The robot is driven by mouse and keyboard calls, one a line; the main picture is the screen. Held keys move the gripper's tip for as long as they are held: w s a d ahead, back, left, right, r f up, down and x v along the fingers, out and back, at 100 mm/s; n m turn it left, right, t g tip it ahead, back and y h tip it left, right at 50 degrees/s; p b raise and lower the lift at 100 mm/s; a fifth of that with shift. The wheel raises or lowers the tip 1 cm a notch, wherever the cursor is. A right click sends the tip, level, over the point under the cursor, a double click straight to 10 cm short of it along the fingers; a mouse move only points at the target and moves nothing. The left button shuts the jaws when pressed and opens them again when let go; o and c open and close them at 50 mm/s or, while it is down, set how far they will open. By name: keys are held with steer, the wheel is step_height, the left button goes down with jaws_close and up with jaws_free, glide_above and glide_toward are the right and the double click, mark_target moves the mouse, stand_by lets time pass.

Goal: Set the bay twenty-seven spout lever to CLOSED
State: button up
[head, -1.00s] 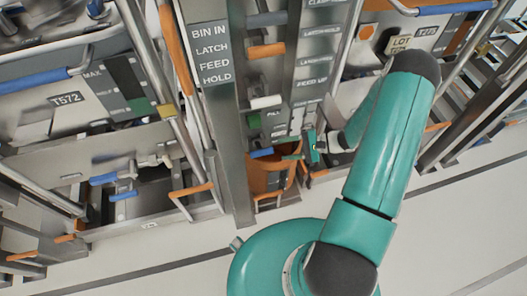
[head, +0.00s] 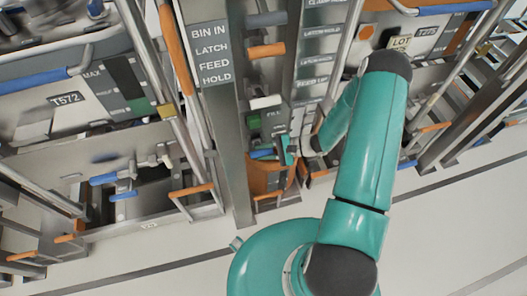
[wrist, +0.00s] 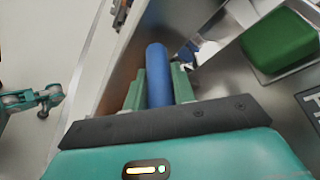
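A blue lever handle (wrist: 158,75) lies between the two green fingers of my gripper (wrist: 158,88) in the wrist view, with its end beyond the fingertips. I cannot tell whether both fingers press on it. In the head view my gripper (head: 288,151) is at the low blue handle (head: 263,154), below a small panel with a green button (head: 254,122). The fingers are too small there to judge their gap. A green block (wrist: 278,42) shows at the upper right of the wrist view. No CLOSED mark is readable.
A post sign (head: 211,55) reads BIN IN, LATCH, FEED, HOLD. A white handle (head: 266,102) and an orange handle (head: 265,51) stick out above the blue one. An orange curved part (head: 258,181) is below. The pale floor (head: 440,220) in front is clear.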

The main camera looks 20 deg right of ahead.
jaws_close()
steer(key=shift+s+f, duration=0.1)
step_height(320, 180, down, 8)
steer(key=n+t+y, duration=0.3)
steer(key=n, duration=0.6)
steer(key=shift+d+n, duration=0.1)
steer(key=shift+n, duration=0.2)
